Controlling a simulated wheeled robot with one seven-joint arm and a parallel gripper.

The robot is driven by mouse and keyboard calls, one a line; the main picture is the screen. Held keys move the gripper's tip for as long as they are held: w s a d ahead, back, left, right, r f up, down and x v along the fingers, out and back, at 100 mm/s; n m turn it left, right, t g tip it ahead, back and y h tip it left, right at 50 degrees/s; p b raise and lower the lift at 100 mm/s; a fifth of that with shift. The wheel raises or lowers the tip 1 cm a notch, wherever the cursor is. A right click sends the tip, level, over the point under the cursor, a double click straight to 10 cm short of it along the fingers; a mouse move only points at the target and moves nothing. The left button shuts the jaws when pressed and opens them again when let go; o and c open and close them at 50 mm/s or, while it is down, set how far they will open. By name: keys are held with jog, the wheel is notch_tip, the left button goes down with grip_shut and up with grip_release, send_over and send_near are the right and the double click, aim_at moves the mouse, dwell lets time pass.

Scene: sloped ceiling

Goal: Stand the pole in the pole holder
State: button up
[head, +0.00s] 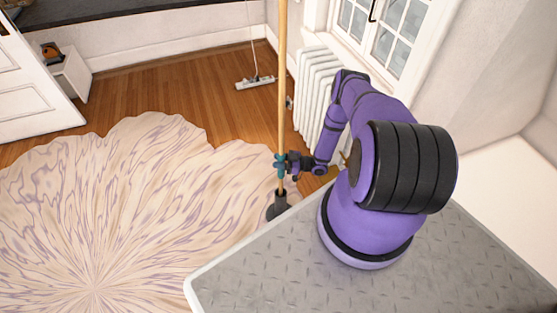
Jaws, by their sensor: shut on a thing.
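The pole (282,90) is a long, light wooden rod that stands close to upright and runs out of the top of the head view. My gripper (281,165) is shut on the pole near its lower part. The pole holder (279,208) is a dark, short tube on a round base, on the floor just beyond my platform's edge. The pole's lower end meets the top of the holder's tube in this view. I cannot tell whether it is inside the tube or in front of it.
A white radiator (318,95) stands by the window, right of the pole. A pale patterned rug (120,220) covers the floor at left. A white door (35,90) and small white cabinet (70,75) are at far left.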

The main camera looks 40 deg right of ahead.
jog(key=o, duration=1.2)
jog(key=shift+c, duration=0.2)
jog(key=v, duration=1)
jog(key=shift+s+d, duration=0.25)
jog(key=shift+d, duration=0.05)
